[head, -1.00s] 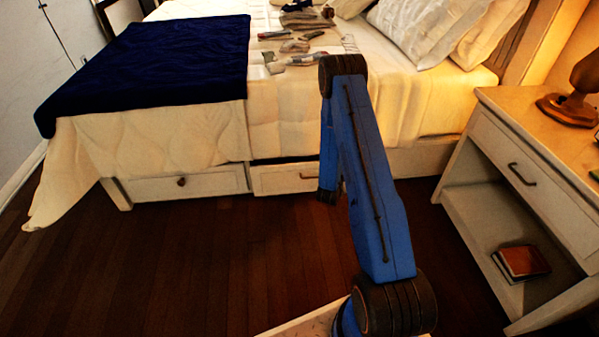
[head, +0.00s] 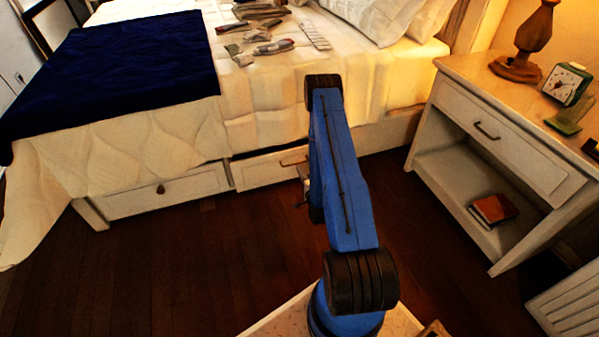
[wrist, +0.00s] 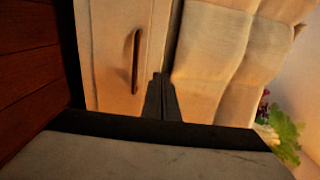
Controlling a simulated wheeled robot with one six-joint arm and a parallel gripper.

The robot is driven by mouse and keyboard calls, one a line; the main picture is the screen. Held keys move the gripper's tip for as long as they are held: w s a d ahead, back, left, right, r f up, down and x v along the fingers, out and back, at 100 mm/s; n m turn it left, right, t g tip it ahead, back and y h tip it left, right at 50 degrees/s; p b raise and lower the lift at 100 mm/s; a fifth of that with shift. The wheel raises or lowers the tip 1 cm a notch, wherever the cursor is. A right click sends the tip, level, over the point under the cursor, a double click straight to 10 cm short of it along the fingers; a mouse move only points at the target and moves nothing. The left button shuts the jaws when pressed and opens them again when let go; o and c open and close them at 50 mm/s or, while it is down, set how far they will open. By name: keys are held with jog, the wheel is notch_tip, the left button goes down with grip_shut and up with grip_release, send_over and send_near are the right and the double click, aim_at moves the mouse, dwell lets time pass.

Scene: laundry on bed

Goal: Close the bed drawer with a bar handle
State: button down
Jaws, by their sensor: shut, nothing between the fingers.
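The bed drawer with the bar handle (head: 262,171) is a pale front under the bed, right of a drawer with a knob. A dark gap runs along its top, so it stands slightly open. Its bar handle (head: 293,162) is partly beside my arm in the head view. In the wrist view the drawer front (wrist: 108,60) fills the upper left, with the dark handle (wrist: 136,62) on it. My gripper (wrist: 160,76) is shut and empty, its tips by the drawer's top edge and the gap, beside the handle. I cannot tell whether it touches. In the head view my arm mostly hides it.
The knob drawer (head: 125,197) is left of it. White bedding (wrist: 215,50) hangs close to the gap. A nightstand (head: 448,100) with a lamp (head: 535,40) and clock (head: 566,84) stands right. The dark wooden floor (head: 200,260) is clear in front of the bed.

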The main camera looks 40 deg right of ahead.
aim_at(291, 151)
jog(key=x, duration=1.1)
jog(key=shift+d, duration=0.1)
jog(key=x, duration=0.4)
jog(key=shift+w, duration=0.25)
jog(key=shift+w+d+r, duration=0.1)
jog(key=shift+r, duration=0.05)
